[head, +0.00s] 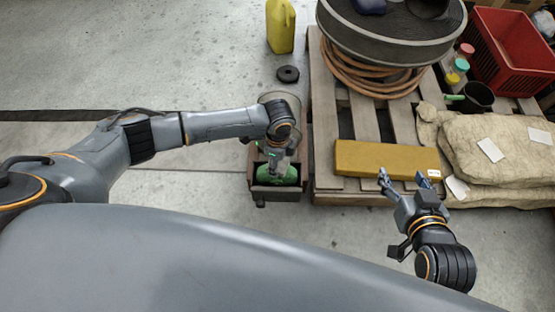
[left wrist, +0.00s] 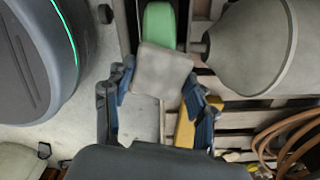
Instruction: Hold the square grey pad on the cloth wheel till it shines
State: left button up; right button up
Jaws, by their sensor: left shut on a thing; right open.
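The square grey pad (left wrist: 162,70) is between the fingertips of my left gripper (left wrist: 159,84) in the left wrist view. That gripper is shut on it. A pale, round, rimmed body, which looks like the cloth wheel (left wrist: 243,48), is just right of the pad; I cannot tell if they touch. A green machine body (left wrist: 159,25) lies beyond the pad. In the head view my left gripper (head: 276,163) points down over the green machine (head: 280,176) in a dark tray; the pad is hidden there. My right gripper (head: 404,180) is open and empty.
A wooden pallet (head: 327,185) carries a yellow block (head: 385,158), a hose coil (head: 365,82), a red crate (head: 513,52) and stacked sacks (head: 500,150). A yellow jug (head: 280,26) and a black ring (head: 288,74) are on the floor. Open floor lies left.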

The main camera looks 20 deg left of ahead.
jog(key=shift+s+d+f+g+h+p, duration=0.15)
jog(key=shift+s+d+f+g+p, duration=0.15)
jog(key=shift+s+f+g, duration=0.4)
jog(key=shift+s+d+f+g+h+p, duration=0.15)
jog(key=shift+s+d+f+g, duration=0.3)
jog(key=shift+s+f, duration=0.4)
dwell(2.6)
jog(key=shift+s+d+f+g+h+p, duration=0.15)
jog(key=shift+s+f+g, duration=0.2)
jog(key=shift+s, duration=0.2)
jog(key=shift+s+d+f+g+h+p, duration=0.1)
jog(key=shift+s+d+f+g, duration=0.2)
jog(key=shift+s, duration=0.25)
jog(key=shift+s+d+f+g+h+p, duration=0.15)
jog(key=shift+s+f+g, duration=0.1)
jog(key=shift+s+g, duration=0.25)
dwell(2.2)
